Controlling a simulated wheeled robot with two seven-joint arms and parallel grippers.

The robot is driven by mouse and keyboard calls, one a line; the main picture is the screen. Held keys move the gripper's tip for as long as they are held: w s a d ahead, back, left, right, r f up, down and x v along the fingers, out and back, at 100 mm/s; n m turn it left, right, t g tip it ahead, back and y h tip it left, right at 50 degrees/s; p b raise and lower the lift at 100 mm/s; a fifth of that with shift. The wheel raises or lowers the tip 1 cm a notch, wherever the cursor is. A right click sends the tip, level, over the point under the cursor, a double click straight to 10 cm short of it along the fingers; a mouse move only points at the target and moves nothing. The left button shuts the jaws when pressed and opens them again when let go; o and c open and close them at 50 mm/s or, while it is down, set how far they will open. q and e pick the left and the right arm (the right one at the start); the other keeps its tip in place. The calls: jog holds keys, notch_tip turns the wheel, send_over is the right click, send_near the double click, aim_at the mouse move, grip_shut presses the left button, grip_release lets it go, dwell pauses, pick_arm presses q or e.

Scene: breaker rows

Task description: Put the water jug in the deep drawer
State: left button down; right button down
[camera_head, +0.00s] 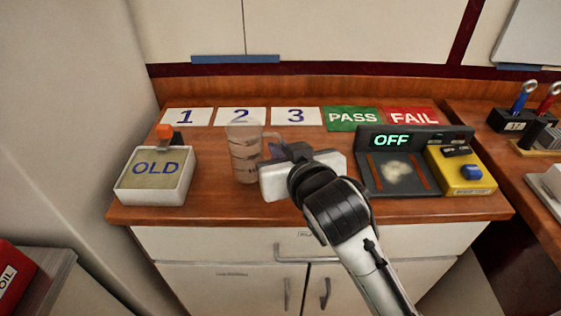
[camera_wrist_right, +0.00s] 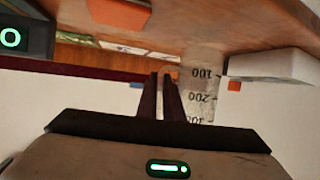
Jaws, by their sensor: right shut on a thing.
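The water jug (camera_head: 245,155) is a clear, upright measuring jug with dark markings, in front of card 2 on the wooden counter. I cannot tell whether its base touches the counter. My right gripper (camera_head: 273,153) is at the jug's right side, shut on its handle, which the gripper mostly hides. In the right wrist view the jug (camera_wrist_right: 203,85) shows its scale just beside the nearly closed fingers (camera_wrist_right: 160,98). A wide white drawer front (camera_head: 215,242) below the counter is shut; its label is too small to read. My left gripper is not in view.
A white OLD box (camera_head: 155,178) stands left of the jug. A dark device reading OFF (camera_head: 391,141) and a yellow box (camera_head: 460,170) stand to the right. Number, PASS (camera_head: 353,118) and FAIL cards line the back. Cabinet doors (camera_head: 225,288) sit below the drawer front.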

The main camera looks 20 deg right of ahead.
jog(key=shift+f, duration=1.3)
jog(key=shift+f, duration=0.15)
jog(key=c, duration=1.9)
grip_release()
